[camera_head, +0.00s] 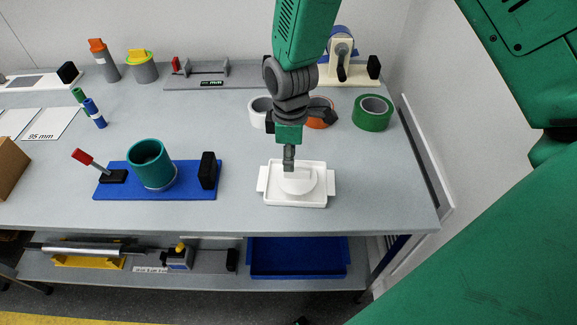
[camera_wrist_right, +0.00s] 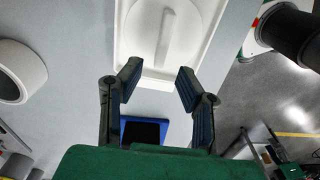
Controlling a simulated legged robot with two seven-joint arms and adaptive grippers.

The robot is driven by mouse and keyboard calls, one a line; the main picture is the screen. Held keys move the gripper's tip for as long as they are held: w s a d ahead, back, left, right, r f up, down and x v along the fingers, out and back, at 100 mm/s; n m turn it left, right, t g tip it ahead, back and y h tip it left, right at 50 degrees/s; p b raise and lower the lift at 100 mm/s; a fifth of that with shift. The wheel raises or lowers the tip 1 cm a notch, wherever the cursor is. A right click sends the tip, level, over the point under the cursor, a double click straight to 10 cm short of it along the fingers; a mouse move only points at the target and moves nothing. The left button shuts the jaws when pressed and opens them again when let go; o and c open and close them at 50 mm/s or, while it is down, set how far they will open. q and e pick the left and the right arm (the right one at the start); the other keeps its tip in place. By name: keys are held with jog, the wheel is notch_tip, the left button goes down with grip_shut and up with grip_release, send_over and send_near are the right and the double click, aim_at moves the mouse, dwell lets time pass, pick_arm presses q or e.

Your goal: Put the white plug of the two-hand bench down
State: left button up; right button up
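The white plug (camera_head: 297,182), a round disc with a raised bar, lies in the shallow white tray (camera_head: 319,199) near the table's front. In the right wrist view the plug (camera_wrist_right: 165,38) lies in the tray (camera_wrist_right: 122,45), beyond my fingertips. My right gripper (camera_head: 289,168) points down over the plug's far-left side; its fingers (camera_wrist_right: 157,86) are spread with nothing between them. The two-hand bench appears to be the blue board (camera_head: 132,190) with a teal cup (camera_head: 148,165), a red-handled lever (camera_head: 83,157) and a black block (camera_head: 208,170). My left gripper is out of view.
White (camera_head: 259,112), orange (camera_head: 320,112) and green (camera_head: 373,113) tape rolls stand behind the tray. A grey fixture (camera_head: 220,75) and a cream dispenser (camera_head: 350,73) are at the back. The tabletop right of the tray is clear. A lower shelf holds a blue bin (camera_head: 298,257).

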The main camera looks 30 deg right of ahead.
notch_tip(320, 180, up, 7)
dwell(0.3)
dwell(0.5)
